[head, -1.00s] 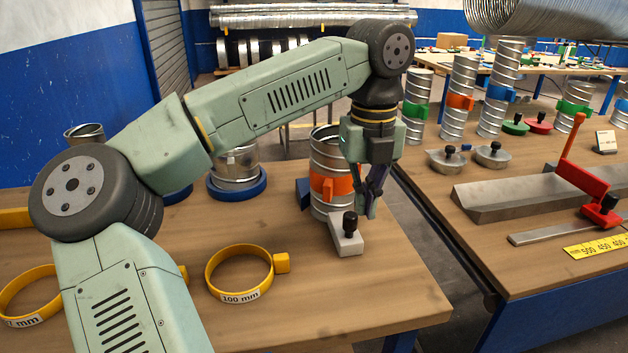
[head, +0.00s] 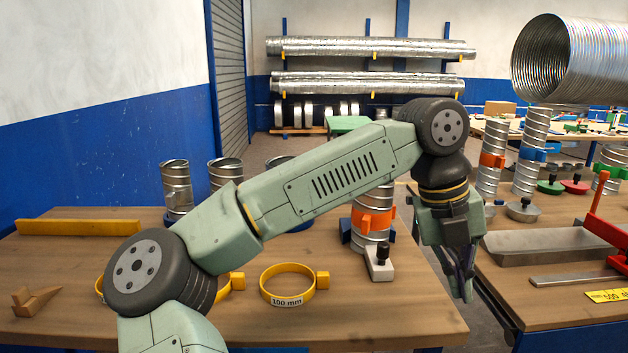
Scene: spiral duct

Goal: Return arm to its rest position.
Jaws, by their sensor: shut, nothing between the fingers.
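My gripper (head: 467,287) hangs at the end of my green arm, pointing down, over the gap between the two wooden tables. Its fingers are shut and hold nothing. To its left on the near table is a spiral duct piece with an orange clamp (head: 372,222), upright and partly hidden behind my arm. A light grey block with a black knob (head: 379,265) sits in front of that duct, apart from my gripper.
The near table (head: 240,325) holds a yellow ring marked 100 mm (head: 287,285), a yellow bar (head: 78,227) and upright ducts (head: 176,190). The right table has a metal trough (head: 550,247) and a red-handled tool (head: 606,232). A large spiral duct (head: 560,60) is at upper right.

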